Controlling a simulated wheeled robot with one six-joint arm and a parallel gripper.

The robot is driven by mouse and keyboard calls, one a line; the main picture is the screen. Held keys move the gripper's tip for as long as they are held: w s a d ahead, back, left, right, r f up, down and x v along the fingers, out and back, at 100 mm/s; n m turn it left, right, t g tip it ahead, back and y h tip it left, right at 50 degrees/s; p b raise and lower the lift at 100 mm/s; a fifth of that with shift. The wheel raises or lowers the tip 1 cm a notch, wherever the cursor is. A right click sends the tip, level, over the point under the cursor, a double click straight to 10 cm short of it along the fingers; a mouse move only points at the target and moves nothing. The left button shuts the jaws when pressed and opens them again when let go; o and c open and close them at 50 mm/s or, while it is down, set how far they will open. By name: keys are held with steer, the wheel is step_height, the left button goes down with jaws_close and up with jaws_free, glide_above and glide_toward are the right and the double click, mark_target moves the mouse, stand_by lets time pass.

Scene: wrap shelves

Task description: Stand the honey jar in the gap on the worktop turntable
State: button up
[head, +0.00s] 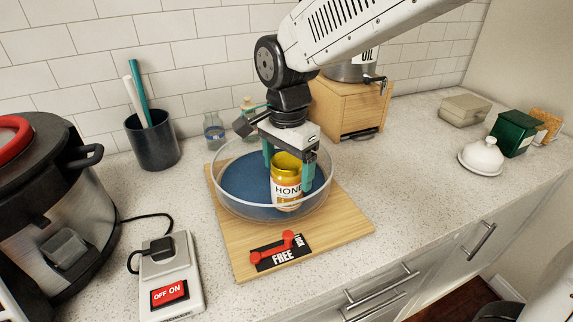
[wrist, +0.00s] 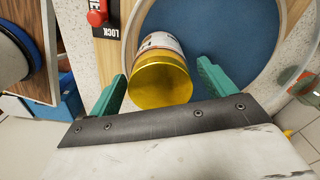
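The honey jar (head: 287,190) has a yellow lid and a white label. It appears upright at the front of the blue turntable (head: 238,182), inside its clear rim. The rim partly covers the jar's base, so contact with the floor is hard to judge. My gripper (head: 289,163) is above the turntable with a teal finger on either side of the jar. In the wrist view the jar (wrist: 161,80) lies between the fingers of my gripper (wrist: 161,80), with a small space visible, clearest at the right finger. The turntable's blue floor (wrist: 235,35) is bare beside the jar.
A FREE/LOCK plate with a red lever (head: 280,247) is on the wooden board (head: 340,231) in front. Two small bottles (head: 213,131) stand behind the turntable. A power switch box (head: 170,280), cooker (head: 55,200) and utensil cup (head: 153,145) are left; a wooden box (head: 348,108) is behind right.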

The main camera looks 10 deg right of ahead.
step_height(320, 180, up, 12)
steer(key=shift+r, duration=0.15)
stand_by(0.5)
steer(key=s+d+n, duration=0.5)
steer(key=s+d, duration=0.4)
steer(key=d, duration=0.4)
steer(key=s+d+f+n, duration=0.2)
steer(key=s+d+f, duration=0.1)
steer(key=s, duration=0.2)
steer(key=s+d+f+n+t, duration=0.1)
steer(key=s+d+f+n, duration=0.2)
steer(key=s+d+f, duration=0.1)
steer(key=shift+s+d, duration=0.3)
steer(key=shift+s, duration=0.45)
